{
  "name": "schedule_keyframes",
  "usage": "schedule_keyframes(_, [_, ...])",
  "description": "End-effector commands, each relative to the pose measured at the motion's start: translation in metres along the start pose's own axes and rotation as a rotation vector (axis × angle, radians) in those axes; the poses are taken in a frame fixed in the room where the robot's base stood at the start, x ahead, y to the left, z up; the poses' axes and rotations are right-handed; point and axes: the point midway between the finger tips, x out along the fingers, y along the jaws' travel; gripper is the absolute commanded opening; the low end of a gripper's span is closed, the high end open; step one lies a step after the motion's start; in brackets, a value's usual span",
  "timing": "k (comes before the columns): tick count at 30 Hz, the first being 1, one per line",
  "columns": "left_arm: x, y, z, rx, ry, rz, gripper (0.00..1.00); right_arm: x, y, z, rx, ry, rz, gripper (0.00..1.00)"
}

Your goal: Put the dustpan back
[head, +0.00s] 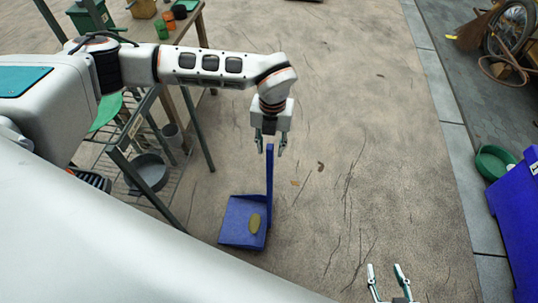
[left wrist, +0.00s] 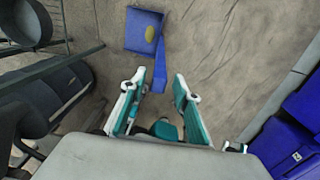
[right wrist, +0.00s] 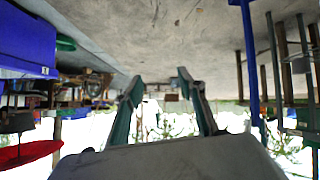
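The blue dustpan (head: 236,225) stands on the floor with its long handle upright and a yellowish leaf (head: 254,223) in its pan. My left gripper (head: 270,146) is open, pointing down, with the top of the handle between or just below its fingers; contact cannot be told. In the left wrist view the dustpan (left wrist: 135,38) lies ahead, its handle running toward the gap between the open fingers (left wrist: 161,85). My right gripper (head: 388,274) is open and empty, low in the head view. A blue pole (right wrist: 249,50), perhaps the handle, shows in the right wrist view.
A table with a wire shelf (head: 185,150) and a grey pot (head: 148,172) stands left of the dustpan. The floor between is mostly clear.

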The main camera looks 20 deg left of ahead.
Motion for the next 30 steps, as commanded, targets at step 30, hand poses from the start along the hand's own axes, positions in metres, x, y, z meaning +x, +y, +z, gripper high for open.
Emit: schedule_keyframes(30, [-0.058,0.000,-0.001,0.000,0.002,0.001,0.31,-0.004,-0.003,-0.004,0.013,0.000,-0.007,0.40])
